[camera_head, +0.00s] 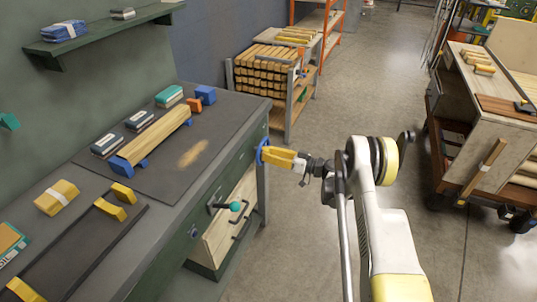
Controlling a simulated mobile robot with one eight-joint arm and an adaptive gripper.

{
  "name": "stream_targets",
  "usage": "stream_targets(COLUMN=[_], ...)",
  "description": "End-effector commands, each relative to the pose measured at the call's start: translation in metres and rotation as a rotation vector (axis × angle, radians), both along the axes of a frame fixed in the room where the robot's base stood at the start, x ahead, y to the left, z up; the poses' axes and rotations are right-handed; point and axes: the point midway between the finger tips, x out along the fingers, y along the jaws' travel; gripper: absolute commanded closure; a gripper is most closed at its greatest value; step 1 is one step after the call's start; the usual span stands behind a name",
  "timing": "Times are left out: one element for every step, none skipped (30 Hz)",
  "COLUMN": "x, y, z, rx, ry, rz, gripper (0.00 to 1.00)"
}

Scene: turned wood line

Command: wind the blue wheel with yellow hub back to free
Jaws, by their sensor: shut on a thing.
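The blue wheel (260,150) with yellow at its middle is on the front of the dark green workbench, near its far right corner. It is small and seen nearly edge-on. My gripper (268,154) reaches it from the right and is shut on it. The fingertips and the hub overlap in this view, so the exact grip and the wheel's turn angle cannot be told.
A teal-knobbed lever (235,207) sticks out of the bench front, nearer than the wheel. A wooden cart (508,125) stands right; the floor (310,240) between is clear.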

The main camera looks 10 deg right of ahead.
Motion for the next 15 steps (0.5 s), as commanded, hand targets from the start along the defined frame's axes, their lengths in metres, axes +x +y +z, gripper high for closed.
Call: stream_targets(x=[0.0009,0.001,0.0011,0.0011,0.0012,0.0014,0.0014,0.0014,0.0015,0.0016,0.0017,0.0018,0.0018,0.0019,0.0019], y=[0.0,-0.0001,-0.0002,-0.0002,-0.0002,-0.0004,-0.0004,-0.0004,-0.0005,-0.0005,-0.0006,-0.0007,-0.0007,-0.0007,-0.0008], z=[0.001,0.001,0.001,0.001,0.0009,0.001,0.001,0.0009,0.0009,0.0009,0.0009,0.0009,0.0009,0.0009,0.0009], rx=[-0.022,-0.039,-0.06,-0.076,-0.092,-0.112,-0.126,-0.141,-0.159,-0.171,-0.184,-0.199,-0.211,-0.22,-0.234], ry=[-0.033,-0.056,-0.085,-0.107,-0.129,-0.156,-0.177,-0.197,-0.221,-0.239,-0.256,-0.277,-0.293,-0.306,-0.325], rz=[-0.002,-0.002,-0.002,-0.002,-0.001,-0.001,-0.001,-0.001,-0.001,-0.001,-0.001,-0.001,-0.001,-0.001,-0.001], gripper=[0.95,0.95,0.95,0.95,0.95,0.95,0.95,0.95,0.95,0.95,0.95,0.95,0.95,0.95,0.95])
